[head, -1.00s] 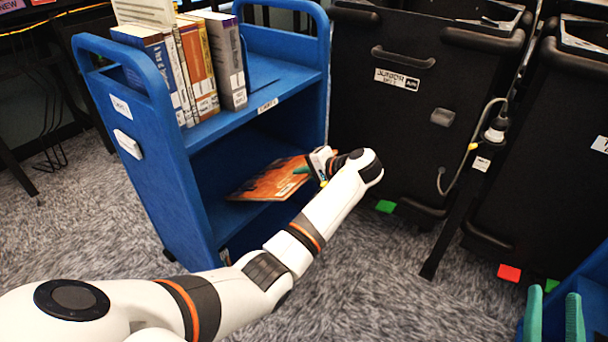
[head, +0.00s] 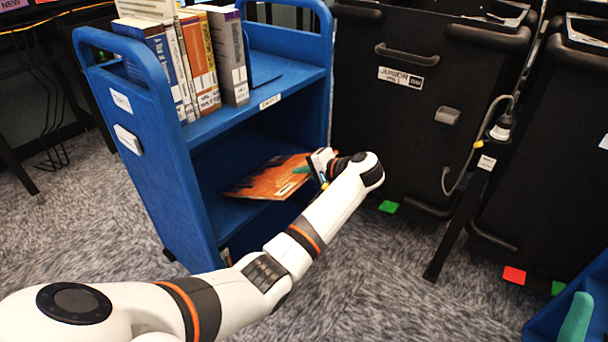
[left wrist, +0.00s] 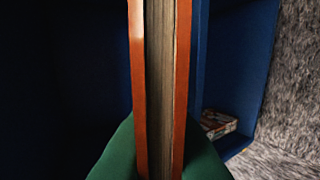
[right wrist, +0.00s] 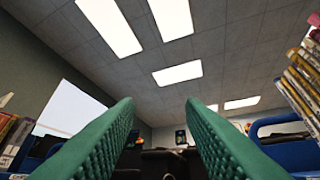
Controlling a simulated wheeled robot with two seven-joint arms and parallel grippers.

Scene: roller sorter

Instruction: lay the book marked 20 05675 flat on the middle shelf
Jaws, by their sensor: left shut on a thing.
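The orange book (head: 268,182) is in the middle bay of the blue cart, roughly level, just over or on the middle shelf (head: 228,214). Whether it touches the shelf I cannot tell, and its number is not readable. My left gripper (head: 304,170) is shut on the book's near right edge. In the left wrist view the book (left wrist: 160,70) stands edge-on between the green fingers (left wrist: 160,150). My right gripper (right wrist: 160,103) is open and empty; one finger shows at the head view's lower right (head: 576,318).
Several upright books (head: 185,65) stand on the cart's top shelf (head: 270,75). Another book (left wrist: 218,123) lies lower in the cart. Black cabinets (head: 400,120) stand right of the cart. Carpet (head: 350,270) is clear in front.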

